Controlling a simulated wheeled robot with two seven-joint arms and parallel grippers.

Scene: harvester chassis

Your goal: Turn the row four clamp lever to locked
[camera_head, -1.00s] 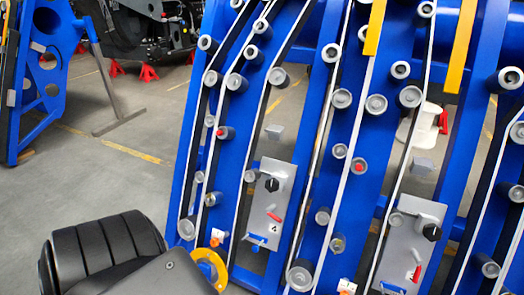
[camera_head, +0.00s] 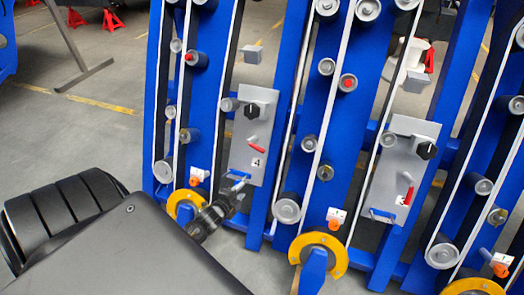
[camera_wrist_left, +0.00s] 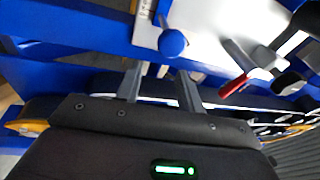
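The row four panel (camera_head: 247,165) is a grey plate marked 4 on the blue frame, with a black knob (camera_head: 252,111) near its top. Its red clamp lever (camera_head: 257,149) slants down to the right beside the label. In the left wrist view, a red lever (camera_wrist_left: 234,86) shows right of the fingers, with a round blue part (camera_wrist_left: 172,43) ahead of them. My left gripper (camera_head: 240,186) is at the panel's lower edge, below the lever and apart from it. In the left wrist view, its two fingers (camera_wrist_left: 158,76) are spread with nothing visibly held. My right gripper is out of view.
A similar grey panel (camera_head: 398,165) with its own red lever (camera_head: 408,196) stands to the right. Rollers, white belts and yellow curved guards (camera_head: 318,242) crowd the blue frame around my left gripper. Open floor (camera_head: 75,150) lies at the left.

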